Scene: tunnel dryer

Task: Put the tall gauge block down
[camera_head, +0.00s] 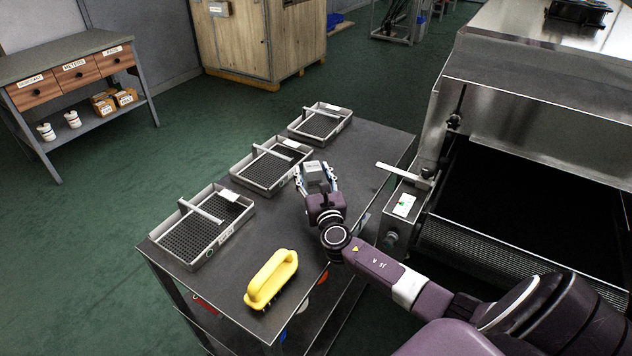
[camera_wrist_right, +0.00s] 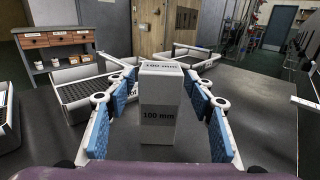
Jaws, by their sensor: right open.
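The tall gauge block (camera_head: 314,172) is a pale grey upright block with "100 mm" printed on it. In the right wrist view the block (camera_wrist_right: 158,108) appears to stand upright on the dark cart top (camera_head: 345,150), its lower end showing clear of the fingers. My right gripper (camera_head: 317,184) is around it, with blue pads on both sides and a visible gap between each pad and the block. My left gripper is not in view.
Three wire-mesh trays with handles stand on the cart: near (camera_head: 243,212), middle (camera_head: 238,170) and far (camera_head: 291,132). A yellow-handled brush (camera_head: 271,279) lies at the cart's front. The dryer (camera_head: 560,110) with its dark belt stands right. A drawer bench (camera_head: 75,50) stands far left.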

